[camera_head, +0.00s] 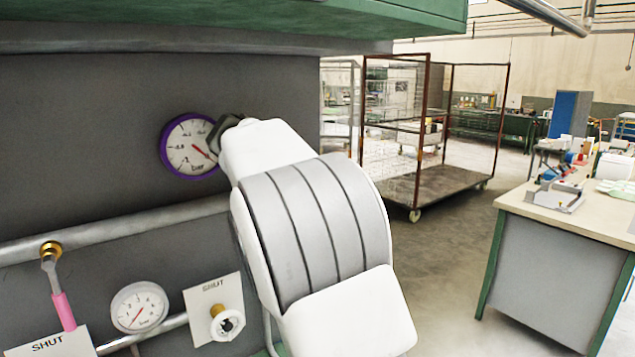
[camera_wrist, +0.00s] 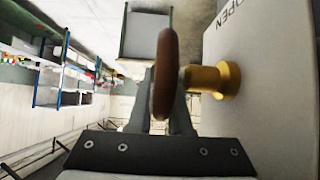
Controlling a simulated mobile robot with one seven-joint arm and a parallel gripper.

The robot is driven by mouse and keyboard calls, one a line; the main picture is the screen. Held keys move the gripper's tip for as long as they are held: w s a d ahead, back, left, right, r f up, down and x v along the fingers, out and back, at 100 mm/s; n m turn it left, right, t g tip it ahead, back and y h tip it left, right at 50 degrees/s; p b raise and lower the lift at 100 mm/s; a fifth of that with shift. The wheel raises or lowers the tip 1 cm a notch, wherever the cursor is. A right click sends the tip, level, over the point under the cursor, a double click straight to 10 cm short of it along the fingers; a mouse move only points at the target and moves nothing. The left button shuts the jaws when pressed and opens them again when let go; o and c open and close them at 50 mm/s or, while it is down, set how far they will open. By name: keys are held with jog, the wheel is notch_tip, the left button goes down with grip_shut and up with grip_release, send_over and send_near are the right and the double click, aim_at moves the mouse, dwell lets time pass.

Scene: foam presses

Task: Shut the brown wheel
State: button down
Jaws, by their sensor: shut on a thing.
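The brown wheel (camera_wrist: 162,75) shows edge-on in the wrist view, on a brass stem (camera_wrist: 215,80) that comes out of a pale panel. My gripper (camera_wrist: 160,112) is shut on the wheel's rim, with one grey finger on each side of it. A plate beside the stem carries the word OPEN (camera_wrist: 236,14), seen sideways and near the top edge. In the head view my white arm hides the wheel and my fingers.
In the head view, a purple-rimmed gauge (camera_head: 190,146), a white gauge (camera_head: 139,307), a pink-handled lever (camera_head: 63,311) and a white wheel (camera_head: 228,325) sit on the press front close to my arm. A wire cart (camera_head: 437,187) and a workbench (camera_head: 560,225) stand right, with open floor between.

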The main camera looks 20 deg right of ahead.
jog(key=shift+s+a+f+g+y+p, duration=0.1)
jog(key=shift+f+g+y+p, duration=0.4)
jog(key=shift+y+p, duration=0.9)
jog(key=shift+a+f+g+y+p, duration=0.15)
jog(key=shift+f+g+y+p, duration=0.3)
jog(key=shift+y+p, duration=0.95)
jog(key=shift+s+a+f+g+y+p, duration=0.2)
jog(key=shift+g+y+p, duration=0.55)
jog(key=shift+p, duration=1.15)
jog(key=shift+w+f, duration=0.15)
jog(key=c, duration=0.8)
grip_release()
jog(key=shift+c, duration=0.2)
jog(key=shift+d, duration=0.1)
jog(key=shift+f+b, duration=0.15)
jog(key=shift+b, duration=0.35)
